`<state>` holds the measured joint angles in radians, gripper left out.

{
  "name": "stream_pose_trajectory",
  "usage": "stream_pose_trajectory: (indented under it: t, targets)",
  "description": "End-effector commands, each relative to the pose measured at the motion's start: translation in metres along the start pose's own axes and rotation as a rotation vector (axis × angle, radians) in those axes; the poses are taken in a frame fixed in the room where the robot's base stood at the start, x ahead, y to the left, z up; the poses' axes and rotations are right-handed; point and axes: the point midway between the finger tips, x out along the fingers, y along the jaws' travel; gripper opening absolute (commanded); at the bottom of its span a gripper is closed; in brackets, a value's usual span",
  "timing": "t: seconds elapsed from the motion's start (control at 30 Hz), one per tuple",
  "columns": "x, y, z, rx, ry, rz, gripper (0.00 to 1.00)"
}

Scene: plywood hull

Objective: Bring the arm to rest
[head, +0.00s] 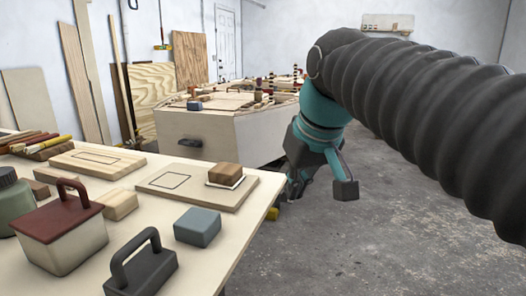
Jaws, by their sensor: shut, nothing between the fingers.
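My arm reaches in from the right edge in the head view, its dark ribbed sleeve leading to a teal wrist. My gripper (294,188) hangs at the end of it, pointing down, just past the right edge of the table (262,192). The gripper is shut and empty, apart from the things on the table.
The table holds a brown block (225,174) on a marked board (165,199), a blue-grey block (197,227), a dark handled block (141,268) and a red-lidded box (62,240). A plywood hull (210,136) stands behind. Concrete floor (370,240) at right is clear.

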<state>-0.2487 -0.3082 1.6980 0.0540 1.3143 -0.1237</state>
Motion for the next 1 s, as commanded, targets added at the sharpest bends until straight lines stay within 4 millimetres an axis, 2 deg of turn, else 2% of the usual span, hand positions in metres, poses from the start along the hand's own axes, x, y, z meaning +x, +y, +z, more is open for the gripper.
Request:
stream_pose_trajectory:
  t: [0.03, 0.2, 0.4, 0.5, 0.6, 0.7, 1.0]
  targets:
    - [0.007, 0.009, 0.021, 0.034, 0.003, 0.016, 0.0]
    - [0.041, 0.031, 0.088, 0.139, 0.019, 0.069, 0.0]
    - [0.084, 0.046, 0.167, 0.25, 0.038, 0.125, 0.0]
    - [0.102, 0.049, 0.198, 0.29, 0.045, 0.146, 0.0]
    - [0.115, 0.051, 0.218, 0.316, 0.048, 0.16, 0.0]
    - [0.121, 0.051, 0.228, 0.329, 0.052, 0.167, 0.0]
    - [0.123, 0.051, 0.23, 0.331, 0.051, 0.168, 0.0]
